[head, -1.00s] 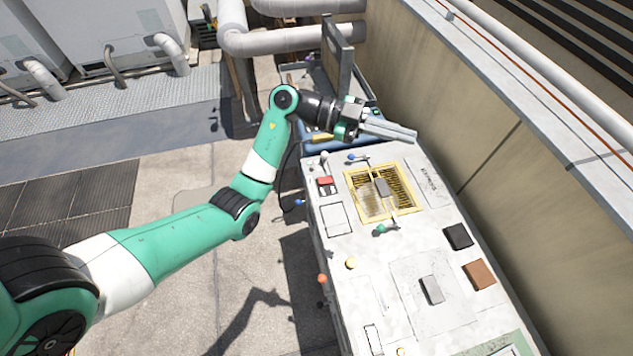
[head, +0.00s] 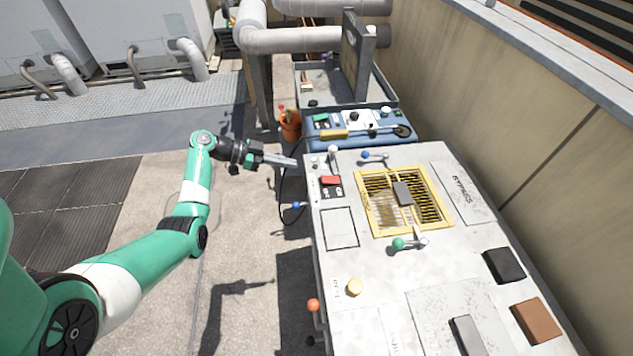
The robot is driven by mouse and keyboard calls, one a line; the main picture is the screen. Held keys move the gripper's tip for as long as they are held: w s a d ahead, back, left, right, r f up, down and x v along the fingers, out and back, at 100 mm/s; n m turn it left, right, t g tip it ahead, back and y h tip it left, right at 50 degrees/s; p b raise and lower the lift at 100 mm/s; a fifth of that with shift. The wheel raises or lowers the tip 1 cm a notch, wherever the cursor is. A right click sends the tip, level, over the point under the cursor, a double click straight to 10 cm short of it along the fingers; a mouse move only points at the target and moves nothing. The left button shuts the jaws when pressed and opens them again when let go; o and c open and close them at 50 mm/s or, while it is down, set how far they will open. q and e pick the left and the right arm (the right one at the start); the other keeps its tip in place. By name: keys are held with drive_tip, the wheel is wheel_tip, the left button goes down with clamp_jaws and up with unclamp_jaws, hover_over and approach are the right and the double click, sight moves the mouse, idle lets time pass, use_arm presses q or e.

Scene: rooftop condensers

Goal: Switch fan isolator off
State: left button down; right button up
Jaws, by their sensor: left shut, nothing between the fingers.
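The fan isolator is not clearly labelled, so I cannot tell which control it is. A light grey cabinet (head: 385,325) has several controls on its top and left side. Near its far left corner are a red switch (head: 331,181) and a pale-knobbed lever (head: 333,151). A blue-knobbed lever (head: 367,156) is behind a yellow-framed grille (head: 364,205); a green-knobbed lever (head: 400,243) is in front of it. My left gripper (head: 291,162) is shut and empty, just left of the cabinet's far left corner, pointing right. My right gripper is out of view.
A blue unit (head: 318,146) with a grey tray stands beyond the cabinet. Black (head: 504,265) and brown (head: 536,320) blocks lie on the right of the top. A wall (head: 540,150) runs along the right. A blue knob (head: 296,205) and orange knob (head: 313,305) stick out left.

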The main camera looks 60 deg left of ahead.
use_arm(q)
drive_tip(key=b, duration=0.7)
hover_over(331, 180)
drive_tip(key=s, duration=0.4)
wheel_tip(331, 180, down, 5)
drive_tip(key=shift+a+f, duration=0.1)
drive_tip(key=shift+s+a+f+b, duration=0.1)
drive_tip(key=shift+s+f+b, duration=0.1)
drive_tip(key=shift+f+b, duration=0.35)
drive_tip(key=shift+s+a+f+b, duration=0.1)
drive_tip(key=shift+s+f+b, duration=0.1)
drive_tip(key=shift+f+b, duration=0.35)
drive_tip(key=shift+s+f, duration=0.2)
drive_tip(key=shift+f, duration=0.25)
drive_tip(key=shift+w+r, duration=0.1)
